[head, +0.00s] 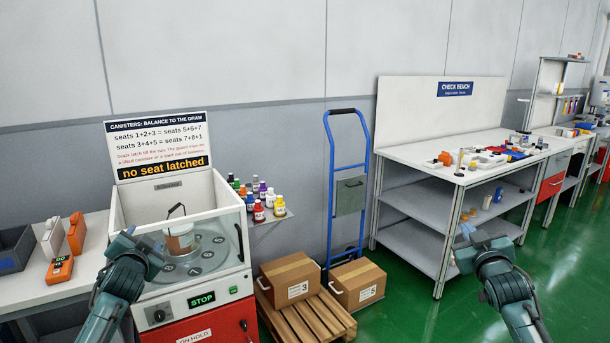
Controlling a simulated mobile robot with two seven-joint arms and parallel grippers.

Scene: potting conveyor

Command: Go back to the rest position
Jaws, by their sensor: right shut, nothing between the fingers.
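My right gripper (466,233) is at the right of the head view, in front of the check bench. It is shut and empty, apart from anything I can make out. My left arm comes in at the lower left, in front of the canister machine (228,275). Its gripper (130,233) is small and seen end-on beside the machine's left edge, so its jaws cannot be read. The machine holds a canister (180,238) with a raised handle on a round plate with numbered seats. Its sign (160,148) reads "no seat latched" and a green display reads "STOP".
A check bench (410,150) with small parts stands at the right. A blue hand truck (330,180) leans at the wall. Coloured bottles (259,212) stand on a small shelf. Green floor (400,315) is clear in front of the bench.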

